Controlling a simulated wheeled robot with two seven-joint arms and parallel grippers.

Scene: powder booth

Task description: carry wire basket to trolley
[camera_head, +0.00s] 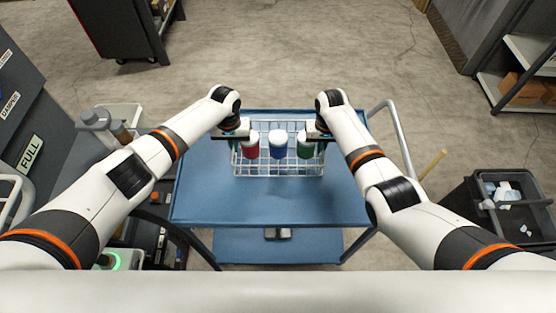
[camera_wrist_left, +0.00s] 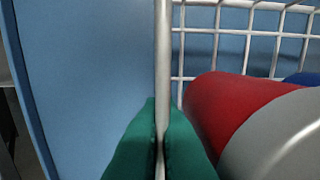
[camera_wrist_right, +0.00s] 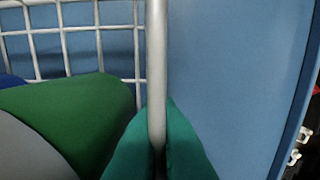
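The white wire basket (camera_head: 278,169) is on or just above the blue top of the trolley (camera_head: 270,205); I cannot tell if it touches. It holds red, blue and green containers with pale lids, the blue one (camera_head: 277,151) in the middle. My left gripper (camera_wrist_left: 160,140) has its green fingers closed on the basket's left end wire, beside the red container (camera_wrist_left: 225,105). My right gripper (camera_wrist_right: 158,145) has its green fingers closed on the right end wire, beside the green container (camera_wrist_right: 75,115). In the head view both grippers are partly hidden by the wrists.
The trolley's handle (camera_head: 393,128) rises at its right. A dark bin (camera_head: 500,210) with scraps stands further right. A grey cabinet marked FULL (camera_head: 30,152) is close on the left. The trolley top in front of the basket is clear.

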